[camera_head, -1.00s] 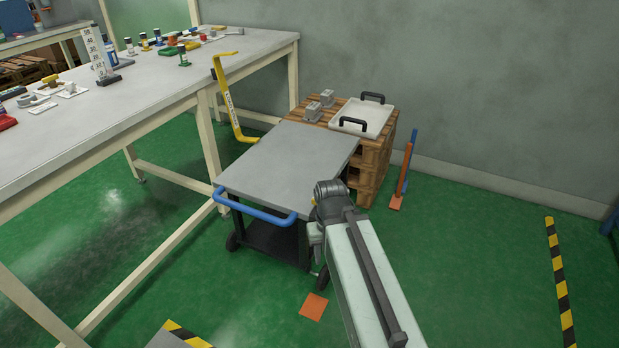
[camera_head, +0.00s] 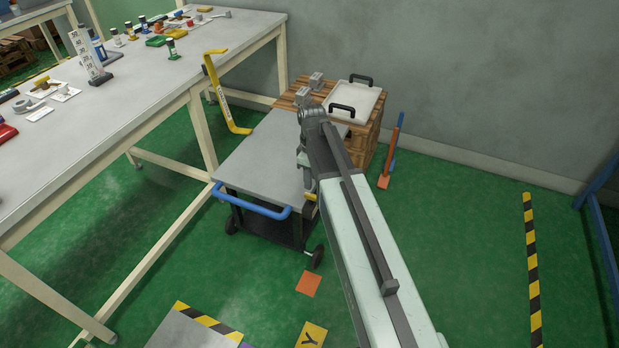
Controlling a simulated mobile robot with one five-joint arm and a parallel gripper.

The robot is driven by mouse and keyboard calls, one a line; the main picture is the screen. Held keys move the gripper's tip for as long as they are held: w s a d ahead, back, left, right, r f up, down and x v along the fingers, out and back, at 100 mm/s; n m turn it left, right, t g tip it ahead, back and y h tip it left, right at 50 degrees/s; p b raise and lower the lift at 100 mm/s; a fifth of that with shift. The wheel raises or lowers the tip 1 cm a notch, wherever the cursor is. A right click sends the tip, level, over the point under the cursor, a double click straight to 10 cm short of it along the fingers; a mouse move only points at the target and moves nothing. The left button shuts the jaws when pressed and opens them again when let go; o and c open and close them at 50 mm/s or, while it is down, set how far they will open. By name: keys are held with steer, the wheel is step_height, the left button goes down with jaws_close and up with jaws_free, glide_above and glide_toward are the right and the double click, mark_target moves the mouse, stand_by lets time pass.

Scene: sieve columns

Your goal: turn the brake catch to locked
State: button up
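A grey-topped cart (camera_head: 255,160) with a blue push handle (camera_head: 252,203) and dark wheels stands beside the long bench. My gripper (camera_head: 308,184) points down at the cart's right edge, near the right end of the handle. My own arm covers that side of the cart. A small yellow patch (camera_head: 310,197) shows just below the gripper; I cannot tell whether it is the brake catch or part of the gripper. No brake catch can be made out clearly, nor its position. The fingers are too small and covered to show whether they are open.
A wooden pallet stack (camera_head: 367,140) with a white black-handled tray (camera_head: 357,99) stands behind the cart. A yellow bent bar (camera_head: 224,95) rises between bench (camera_head: 140,90) and cart. An orange floor square (camera_head: 308,284) lies in front. Green floor is open right of my arm.

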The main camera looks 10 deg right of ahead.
mark_target(311, 194)
steer(key=shift+w+f+b, duration=0.2)
steer(key=shift+f+b, duration=3.8)
steer(key=shift+b, duration=0.2)
steer(key=shift+r, duration=0.1)
jaws_close()
steer(key=shift+a, duration=0.15)
